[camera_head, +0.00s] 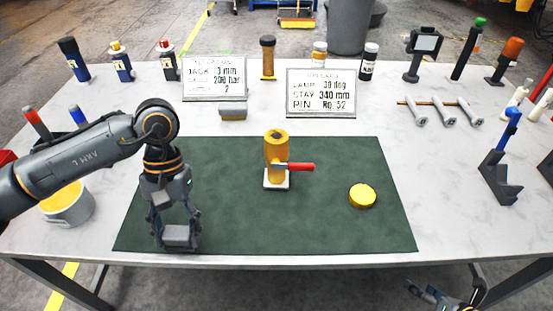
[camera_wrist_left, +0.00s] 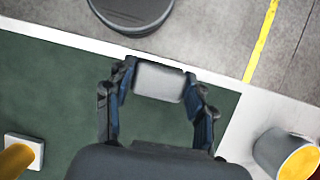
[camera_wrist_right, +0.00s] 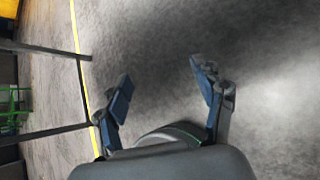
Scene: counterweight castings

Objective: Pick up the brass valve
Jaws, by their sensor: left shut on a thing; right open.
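The brass valve (camera_head: 277,150) stands upright on a white square base in the middle of the green mat (camera_head: 330,220), with a red handle pointing right. In the left wrist view part of the valve (camera_wrist_left: 14,160) shows at the lower left edge. My left gripper (camera_head: 177,236) is left of the valve, near the mat's front left corner. It is shut on a grey block (camera_head: 176,235), which also shows between its fingers in the left wrist view (camera_wrist_left: 159,82). My right gripper (camera_wrist_right: 160,95) is open and empty, over the floor beyond the table's front edge.
A yellow round disc (camera_head: 362,195) lies on the mat right of the valve. Two signs (camera_head: 321,93) stand behind the mat. A grey pot with yellow inside (camera_head: 68,205) is at the left. Bottles and tools line the table's back and right. The mat's front middle is clear.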

